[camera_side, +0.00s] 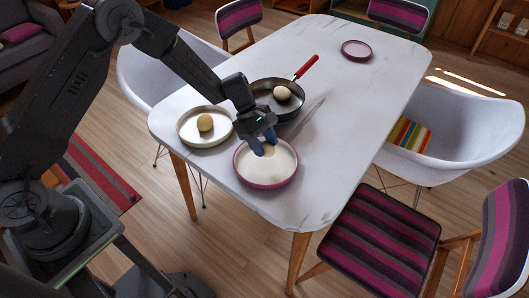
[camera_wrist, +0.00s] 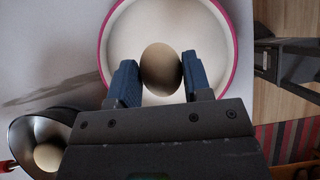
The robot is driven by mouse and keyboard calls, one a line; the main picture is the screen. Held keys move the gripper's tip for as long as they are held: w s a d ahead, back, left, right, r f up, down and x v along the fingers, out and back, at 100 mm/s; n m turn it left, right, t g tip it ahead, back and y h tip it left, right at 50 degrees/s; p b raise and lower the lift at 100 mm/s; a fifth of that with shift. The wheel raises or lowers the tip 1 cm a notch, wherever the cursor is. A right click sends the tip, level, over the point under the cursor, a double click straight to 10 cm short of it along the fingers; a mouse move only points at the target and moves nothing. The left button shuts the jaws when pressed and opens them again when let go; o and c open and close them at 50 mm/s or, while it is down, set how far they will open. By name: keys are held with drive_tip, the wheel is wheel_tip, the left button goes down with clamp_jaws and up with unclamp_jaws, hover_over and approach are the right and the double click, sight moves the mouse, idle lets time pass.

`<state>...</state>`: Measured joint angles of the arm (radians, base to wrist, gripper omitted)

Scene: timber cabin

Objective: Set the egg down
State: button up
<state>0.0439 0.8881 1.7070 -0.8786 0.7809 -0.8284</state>
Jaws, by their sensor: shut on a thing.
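My gripper (camera_side: 265,143) is shut on a pale brown egg (camera_wrist: 160,66), with one blue finger on either side of it. In the side view the held egg (camera_side: 269,151) is partly hidden by the fingers. It is over the inside of a white dish with a pink rim (camera_side: 265,183), at the near edge of the table. The dish also fills the top of the wrist view (camera_wrist: 232,45). I cannot tell whether the egg touches the dish. No other thing shows in this dish.
A dark frying pan (camera_side: 292,110) with a red handle holds a pale egg (camera_side: 281,93) just behind my gripper. A cream dish (camera_side: 186,137) with a brown egg (camera_side: 205,122) stands to the left. A small pink dish (camera_side: 357,57) is far back. The table's right side (camera_side: 350,120) is clear.

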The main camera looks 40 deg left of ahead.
drive_tip(key=shift+f, duration=2)
drive_tip(key=shift+f, duration=0.1)
drive_tip(key=o, duration=0.9)
drive_tip(key=v, duration=1.2)
drive_tip(key=shift+r, duration=0.2)
